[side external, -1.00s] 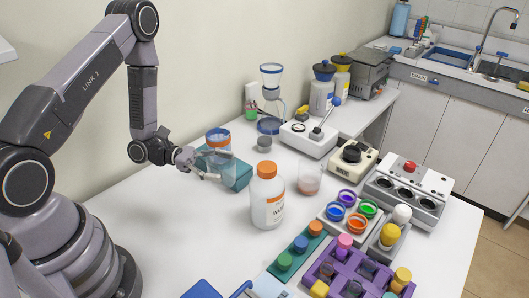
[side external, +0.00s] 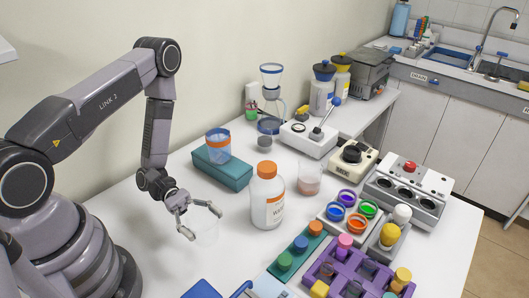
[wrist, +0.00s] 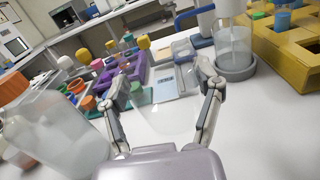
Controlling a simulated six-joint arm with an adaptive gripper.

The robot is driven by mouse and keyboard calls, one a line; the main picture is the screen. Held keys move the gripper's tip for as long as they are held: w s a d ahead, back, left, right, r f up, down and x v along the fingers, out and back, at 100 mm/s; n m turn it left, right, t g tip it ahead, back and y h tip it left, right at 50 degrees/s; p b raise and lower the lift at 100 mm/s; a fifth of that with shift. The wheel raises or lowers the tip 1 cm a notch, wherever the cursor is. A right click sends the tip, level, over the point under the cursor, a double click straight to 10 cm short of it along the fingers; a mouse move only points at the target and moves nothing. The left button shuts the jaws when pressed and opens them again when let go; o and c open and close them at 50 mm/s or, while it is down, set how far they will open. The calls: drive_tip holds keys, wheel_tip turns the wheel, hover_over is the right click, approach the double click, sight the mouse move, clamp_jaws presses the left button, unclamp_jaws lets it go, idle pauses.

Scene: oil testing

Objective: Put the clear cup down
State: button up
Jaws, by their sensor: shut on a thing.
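The clear cup (side external: 207,233) is faint and see-through, between the fingers of my gripper (side external: 204,222) in the side view, left of the white bottle. My gripper is shut on it, one finger on each side. In the wrist view the cup (wrist: 165,118) shows as a pale transparent shape between my gripper's two fingers (wrist: 165,88), over the white table. The cup looks roughly upright and low over the table. I cannot tell whether its base touches the table.
The white bottle with an orange cap (side external: 267,196) stands close to the right. A purple rack (side external: 357,270) and a teal rack (side external: 300,250) are at front right. Bare table (side external: 150,235) lies around the cup.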

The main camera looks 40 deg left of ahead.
drive_tip(key=w+f, duration=0.1)
drive_tip(key=w+d+f, duration=0.1)
drive_tip(key=f, duration=0.1)
drive_tip(key=w+f, duration=0.1)
drive_tip(key=shift+w+d+f, duration=0.1)
drive_tip(key=shift+d+f, duration=0.1)
drive_tip(key=shift+d, duration=0.05)
drive_tip(key=shift+w+d+f, duration=0.1)
drive_tip(key=shift+w+f, duration=0.05)
drive_tip(key=shift+f, duration=0.75)
drive_tip(key=shift+w+f, duration=0.1)
drive_tip(key=shift+f, duration=0.8)
drive_tip(key=o, duration=1.2)
drive_tip(key=shift+f, duration=0.1)
drive_tip(key=shift+c, duration=0.2)
